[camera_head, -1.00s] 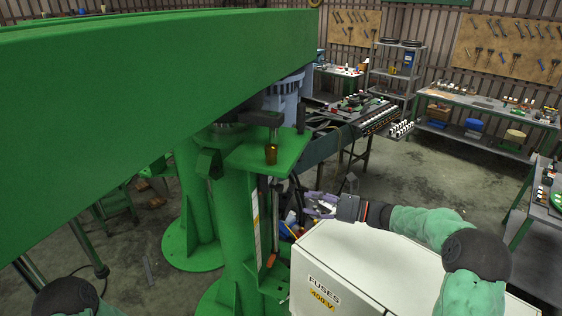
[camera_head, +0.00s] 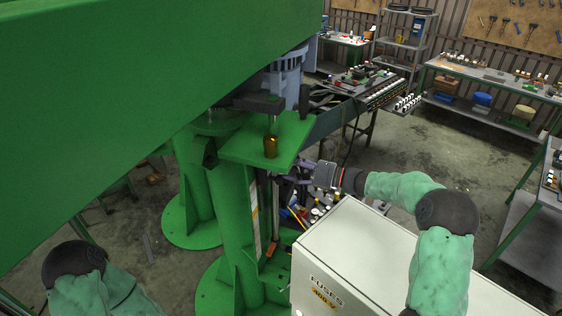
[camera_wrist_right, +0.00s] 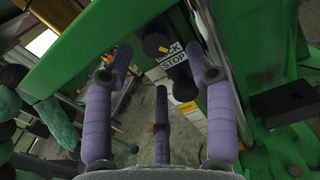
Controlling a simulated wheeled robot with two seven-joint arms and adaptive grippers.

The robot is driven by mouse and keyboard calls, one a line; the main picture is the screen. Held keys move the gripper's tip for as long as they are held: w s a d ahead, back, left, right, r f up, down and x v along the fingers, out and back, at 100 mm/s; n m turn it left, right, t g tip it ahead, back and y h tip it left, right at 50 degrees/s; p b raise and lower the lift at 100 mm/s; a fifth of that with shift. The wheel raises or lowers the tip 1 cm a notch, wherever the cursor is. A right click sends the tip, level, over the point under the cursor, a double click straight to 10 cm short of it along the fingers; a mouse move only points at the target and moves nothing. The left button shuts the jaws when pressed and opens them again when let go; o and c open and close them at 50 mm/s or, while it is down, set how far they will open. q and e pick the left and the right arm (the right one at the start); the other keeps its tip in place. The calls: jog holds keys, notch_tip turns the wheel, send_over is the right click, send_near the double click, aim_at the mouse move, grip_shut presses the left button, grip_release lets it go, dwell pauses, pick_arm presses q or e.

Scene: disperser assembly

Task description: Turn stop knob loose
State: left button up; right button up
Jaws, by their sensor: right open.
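My right gripper (camera_head: 300,170) reaches in from the right to the green column, beneath its bracket. In the right wrist view its purple fingers (camera_wrist_right: 160,85) are spread open with nothing between them. Beyond them are two black knobs, an upper one (camera_wrist_right: 155,43) and a lower one (camera_wrist_right: 182,84), by a label (camera_wrist_right: 172,57) reading LOCK and STOP. I cannot tell for certain which is the stop knob. The right finger passes close to the lower knob; contact is unclear. Both knobs are hard to make out in the head view. My left gripper is out of view.
A large green beam (camera_head: 150,70) covers the upper left. A white fuse cabinet (camera_head: 370,255) stands below my right arm.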

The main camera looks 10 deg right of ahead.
jog(key=shift+p+x, duration=0.4)
jog(key=shift+x, duration=1.55)
jog(key=shift+s, duration=0.1)
jog(key=c, duration=1)
jog(key=shift+a, duration=0.1)
grip_shut()
